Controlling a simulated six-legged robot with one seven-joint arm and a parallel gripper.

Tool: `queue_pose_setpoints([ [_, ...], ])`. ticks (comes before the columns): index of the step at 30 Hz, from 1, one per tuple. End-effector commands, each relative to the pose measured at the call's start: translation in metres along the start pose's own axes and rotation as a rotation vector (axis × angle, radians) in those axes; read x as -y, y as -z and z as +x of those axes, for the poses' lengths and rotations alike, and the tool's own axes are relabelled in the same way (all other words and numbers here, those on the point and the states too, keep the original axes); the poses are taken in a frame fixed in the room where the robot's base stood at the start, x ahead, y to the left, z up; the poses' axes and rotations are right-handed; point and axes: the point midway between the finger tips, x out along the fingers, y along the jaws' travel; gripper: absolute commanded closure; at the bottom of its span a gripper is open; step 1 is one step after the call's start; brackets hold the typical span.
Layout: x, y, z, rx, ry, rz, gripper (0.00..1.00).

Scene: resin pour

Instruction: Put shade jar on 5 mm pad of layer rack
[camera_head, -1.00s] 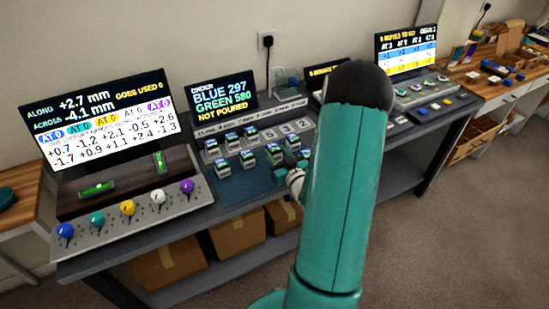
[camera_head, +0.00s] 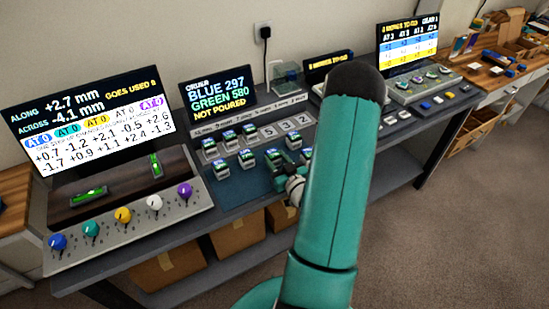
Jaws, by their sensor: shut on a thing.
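Several shade jars with dark lids and green-white labels stand in the middle of the bench. Some, such as one jar (camera_head: 209,148), are on the grey layer rack (camera_head: 268,131), and others, such as another jar (camera_head: 246,158), are on the blue mat (camera_head: 232,188). My gripper (camera_head: 279,172) is low over the right part of the mat, shut on a shade jar; the grip is small and partly hidden by its own wrist. The rack carries a row of small labels, too small to read for the 5 mm pad.
A display reading blue 297, green 580, not poured (camera_head: 219,92) stands behind the rack. A knob panel (camera_head: 128,222) with a large screen (camera_head: 88,125) is at left. Another console (camera_head: 422,84) is at right. Jars stand close around my gripper.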

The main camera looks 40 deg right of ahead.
Motion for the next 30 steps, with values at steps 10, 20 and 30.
queue_pose_setpoints([
  [10,-0.0002,-0.0040,-0.0056,0.000,0.000,0.001,0.85],
  [20,-0.0005,-0.0078,-0.0052,0.000,0.000,0.000,0.39],
  [30,-0.0007,-0.0038,-0.0033,-0.001,-0.001,0.000,0.39],
])
